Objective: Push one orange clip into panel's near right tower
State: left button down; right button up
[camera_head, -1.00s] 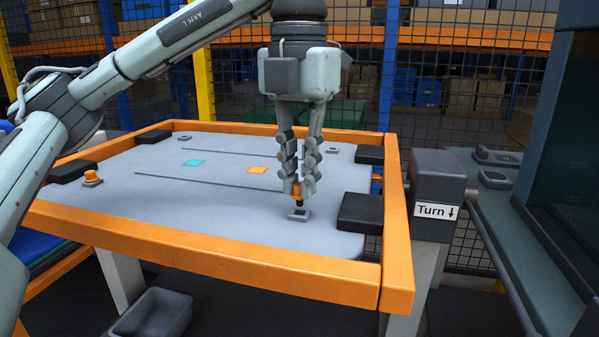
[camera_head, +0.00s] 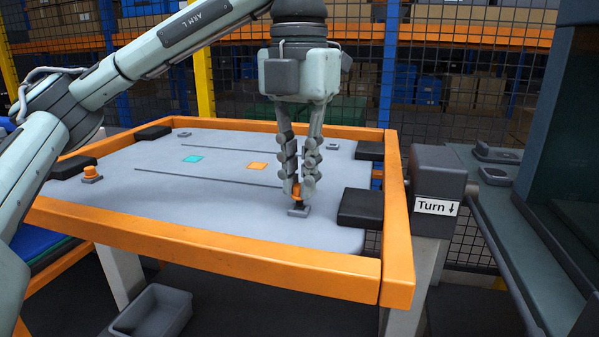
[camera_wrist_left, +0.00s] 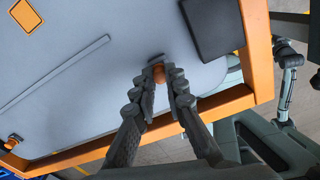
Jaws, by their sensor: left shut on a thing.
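A grey panel (camera_head: 200,205) lies in an orange frame. My left gripper (camera_head: 297,190) points straight down and is shut on an orange clip (camera_head: 296,188). The clip's dark lower end meets the near right tower (camera_head: 298,211), a small grey block on the panel. How deep it sits cannot be told. In the left wrist view the clip (camera_wrist_left: 159,71) shows between the fingertips (camera_wrist_left: 165,75), the tower mostly behind it. Another orange clip (camera_head: 91,172) stands on the near left tower. The far left tower (camera_head: 184,134) and far right tower (camera_head: 333,146) are bare.
Black pads (camera_head: 361,208) hold the panel's edges, one just right of the gripper. A dark box with a "Turn" label (camera_head: 436,207) stands right of the frame. A grey bin (camera_head: 155,312) is below.

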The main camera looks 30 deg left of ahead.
pick_arm(q)
jog(key=shift+f+b, duration=0.7)
jog(key=shift+f, duration=0.2)
dwell(0.9)
jog(key=c, duration=1.5)
grip_release()
jog(key=shift+r, duration=0.1)
notch_tip(320, 180, up, 12)
jog(key=shift+f, duration=0.1)
